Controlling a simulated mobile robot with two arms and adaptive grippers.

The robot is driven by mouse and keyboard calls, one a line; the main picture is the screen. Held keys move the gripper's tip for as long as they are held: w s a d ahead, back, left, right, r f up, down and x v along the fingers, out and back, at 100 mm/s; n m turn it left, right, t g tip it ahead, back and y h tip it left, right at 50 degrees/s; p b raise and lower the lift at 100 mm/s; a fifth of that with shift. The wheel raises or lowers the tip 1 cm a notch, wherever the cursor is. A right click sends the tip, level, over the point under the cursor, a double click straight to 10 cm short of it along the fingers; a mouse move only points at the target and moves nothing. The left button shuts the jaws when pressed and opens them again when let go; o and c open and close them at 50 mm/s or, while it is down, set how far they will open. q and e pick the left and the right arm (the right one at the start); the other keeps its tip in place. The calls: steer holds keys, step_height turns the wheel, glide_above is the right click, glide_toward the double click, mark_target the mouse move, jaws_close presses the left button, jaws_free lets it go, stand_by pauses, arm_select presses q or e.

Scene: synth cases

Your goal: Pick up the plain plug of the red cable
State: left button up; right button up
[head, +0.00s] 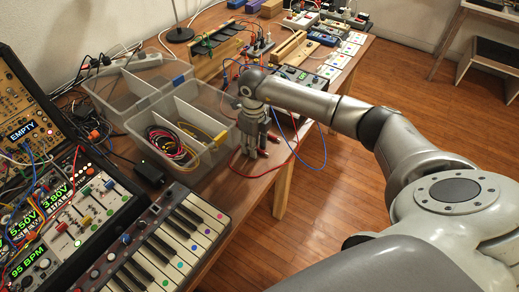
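A red cable (296,148) loops over the table's right edge, between a dark box and the area beside the clear bin. My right gripper (251,154) points down at the table edge, just right of the clear bin. Its fingers are small and dark here, and I cannot tell whether they are open or shut. Small red parts (273,138) show close beside the fingers; I cannot tell whether one is the plain plug or whether the gripper touches it. The gripper hides part of the cable. My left gripper is not in view.
A clear divided bin (184,104) holds coiled cables left of the gripper. A keyboard (160,245) and synth panels fill the near left. A blue cable (324,150) hangs over the edge near the red one. Dark boxes (300,83) stand behind. Open floor lies right.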

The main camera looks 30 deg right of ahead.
jaws_close()
steer(key=shift+r, duration=0.1)
